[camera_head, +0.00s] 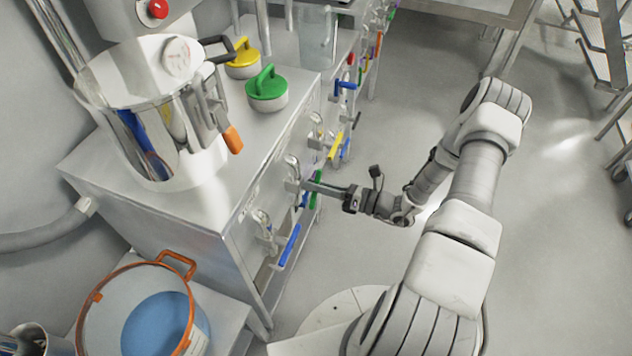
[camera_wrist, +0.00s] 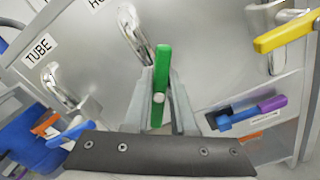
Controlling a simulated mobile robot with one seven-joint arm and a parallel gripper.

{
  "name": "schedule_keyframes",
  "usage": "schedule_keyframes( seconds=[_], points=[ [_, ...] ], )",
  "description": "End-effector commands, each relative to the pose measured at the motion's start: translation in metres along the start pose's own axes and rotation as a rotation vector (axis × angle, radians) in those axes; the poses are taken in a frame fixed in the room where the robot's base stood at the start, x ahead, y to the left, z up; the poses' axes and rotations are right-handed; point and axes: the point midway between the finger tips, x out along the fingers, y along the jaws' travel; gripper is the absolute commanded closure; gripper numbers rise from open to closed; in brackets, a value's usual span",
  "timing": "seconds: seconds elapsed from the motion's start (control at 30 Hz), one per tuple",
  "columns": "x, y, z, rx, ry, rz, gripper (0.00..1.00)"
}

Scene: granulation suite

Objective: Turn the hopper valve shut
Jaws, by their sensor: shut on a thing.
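A green valve handle (camera_wrist: 162,70) stands upright in the middle of the wrist view, on a chrome valve (camera_wrist: 137,38) fixed to the grey panel. A label (camera_wrist: 97,4) at the top edge, cut off, starts with "HO". My gripper (camera_wrist: 161,100) has one finger on each side of the green handle and is shut on it. In the head view, my gripper (camera_head: 312,187) reaches the cabinet front from the right, and the green handle (camera_head: 317,188) shows partly behind the fingers. Whether the valve is open or closed cannot be told.
An orange-rimmed bucket (camera_head: 135,310) stands near left.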

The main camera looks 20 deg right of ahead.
Motion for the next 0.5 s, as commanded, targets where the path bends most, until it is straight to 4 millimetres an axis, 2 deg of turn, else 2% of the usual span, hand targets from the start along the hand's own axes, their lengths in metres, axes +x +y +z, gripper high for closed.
schedule_keyframes(
  seconds=[0.5],
  points=[
    [-0.0006,-0.0047,-0.0014,0.490,0.002,-0.001,1.00]
  ],
)
